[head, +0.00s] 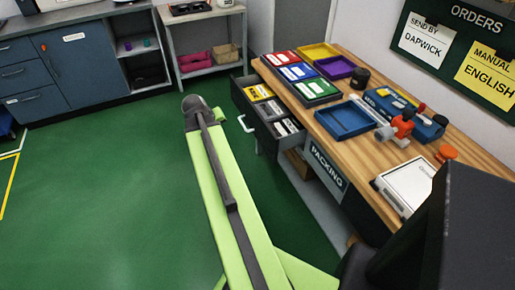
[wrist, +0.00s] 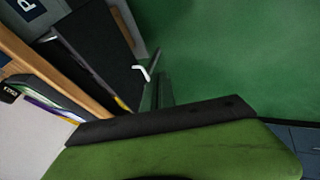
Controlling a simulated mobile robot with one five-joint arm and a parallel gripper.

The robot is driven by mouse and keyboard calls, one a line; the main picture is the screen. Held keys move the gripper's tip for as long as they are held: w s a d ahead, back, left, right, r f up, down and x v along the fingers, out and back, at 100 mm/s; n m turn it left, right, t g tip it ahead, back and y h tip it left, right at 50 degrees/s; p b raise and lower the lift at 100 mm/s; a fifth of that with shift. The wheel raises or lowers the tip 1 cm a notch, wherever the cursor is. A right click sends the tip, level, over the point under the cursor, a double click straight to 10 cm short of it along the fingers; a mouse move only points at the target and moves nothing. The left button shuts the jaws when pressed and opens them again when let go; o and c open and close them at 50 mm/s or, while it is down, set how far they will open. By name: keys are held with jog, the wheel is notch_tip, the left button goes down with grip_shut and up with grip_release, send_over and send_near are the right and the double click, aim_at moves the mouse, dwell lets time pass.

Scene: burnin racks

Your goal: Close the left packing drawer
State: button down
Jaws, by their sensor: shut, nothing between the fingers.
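The left packing drawer (head: 262,128) is pulled out from the far end of the wooden packing table, with yellow-topped and pale-labelled items inside. Its white handle (head: 246,124) faces the green floor. In the wrist view the dark drawer (wrist: 95,45) is at upper left, with the white handle (wrist: 143,73) near the middle. My gripper (wrist: 160,88) is shut and empty. Its dark fingers appear just beside the handle in that view; I cannot tell whether they touch. In the head view my green arm reaches toward the drawer's open side, and the fingers are mostly hidden.
The packing table (head: 345,93) carries coloured trays, a blue bin (head: 345,120), a red-and-grey device and a white case (head: 405,186). A dark monitor-like shape blocks the lower right. Blue cabinets (head: 75,60) and a shelf stand at the back.

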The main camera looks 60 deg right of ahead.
jog(key=s+d+f+m+h+b, duration=0.1)
jog(key=s+d+f, duration=0.1)
jog(key=s+d, duration=0.5)
jog(key=b, duration=0.8)
send_near(261, 132)
notch_tip(261, 132, down, 4)
jog(key=w+d, duration=0.2)
jog(key=shift+s+d+g, duration=0.35)
jog(key=shift+s+g, duration=0.05)
jog(key=shift+s, duration=0.1)
